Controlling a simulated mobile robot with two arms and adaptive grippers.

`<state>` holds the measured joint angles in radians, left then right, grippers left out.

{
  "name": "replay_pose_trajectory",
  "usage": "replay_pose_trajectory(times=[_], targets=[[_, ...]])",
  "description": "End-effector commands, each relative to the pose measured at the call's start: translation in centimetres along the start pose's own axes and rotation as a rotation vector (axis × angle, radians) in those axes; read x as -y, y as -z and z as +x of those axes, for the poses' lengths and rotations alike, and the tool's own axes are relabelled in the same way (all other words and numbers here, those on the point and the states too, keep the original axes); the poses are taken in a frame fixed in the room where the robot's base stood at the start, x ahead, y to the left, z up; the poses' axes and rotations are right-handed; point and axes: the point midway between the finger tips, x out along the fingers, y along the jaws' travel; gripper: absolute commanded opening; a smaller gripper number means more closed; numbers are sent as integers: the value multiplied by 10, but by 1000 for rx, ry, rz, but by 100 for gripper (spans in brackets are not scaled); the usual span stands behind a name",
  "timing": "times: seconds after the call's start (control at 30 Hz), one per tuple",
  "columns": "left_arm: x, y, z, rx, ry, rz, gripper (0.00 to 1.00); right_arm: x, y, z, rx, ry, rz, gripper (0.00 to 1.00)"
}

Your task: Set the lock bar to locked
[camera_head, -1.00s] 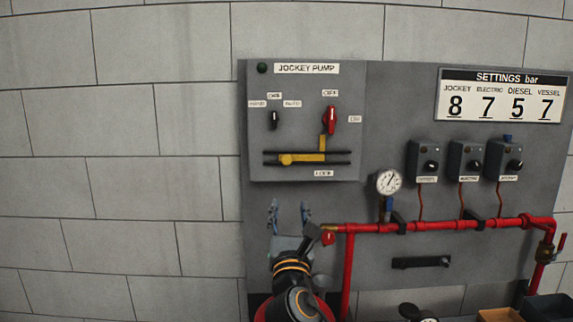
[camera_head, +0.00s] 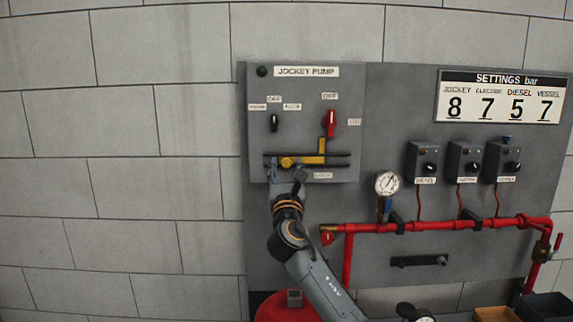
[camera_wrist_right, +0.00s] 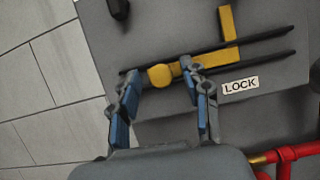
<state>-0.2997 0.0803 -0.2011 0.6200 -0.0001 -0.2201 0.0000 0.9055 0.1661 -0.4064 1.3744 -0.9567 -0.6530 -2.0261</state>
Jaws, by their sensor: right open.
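The yellow lock bar (camera_head: 308,160) lies along dark rails on the jockey pump panel, with an upright yellow arm at its right end and a round knob (camera_head: 286,162) at its left. In the right wrist view the knob (camera_wrist_right: 162,76) sits between the two blue fingertips of my right gripper (camera_wrist_right: 160,70), a little nearer the left one. The gripper is open, and I cannot tell whether either finger touches the bar. In the head view my right gripper (camera_head: 287,172) is at the bar's left end. The upright arm ends just below the red switch (camera_head: 330,122). My left gripper is not in view.
A LOCK label (camera_wrist_right: 240,85) is to the right, below the rails. A red pipe (camera_head: 430,226) with a gauge (camera_head: 387,183) runs lower right. A black selector switch (camera_head: 274,122) is above the bar. The wall on the left is clear.

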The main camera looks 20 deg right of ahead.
Motion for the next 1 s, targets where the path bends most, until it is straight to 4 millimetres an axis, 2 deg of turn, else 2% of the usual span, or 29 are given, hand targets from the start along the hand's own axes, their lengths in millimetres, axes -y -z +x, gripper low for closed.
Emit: replay_pose_trajectory(times=[0.37, 0.5, 0.6, 0.83, 1.0], targets=[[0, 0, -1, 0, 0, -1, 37, 0, 0, 4, 0, 0, 0, 45], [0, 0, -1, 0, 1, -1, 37, 0, 0, 4, 0, 0, 0, 17], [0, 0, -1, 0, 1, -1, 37, 0, 0, 4, 0, 0, 0, 0], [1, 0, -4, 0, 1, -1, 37, 4, -1, 5, 0, 1, 0, 0], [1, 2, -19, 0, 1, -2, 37, 32, -2, 6, -1, 3, -4, 0]])
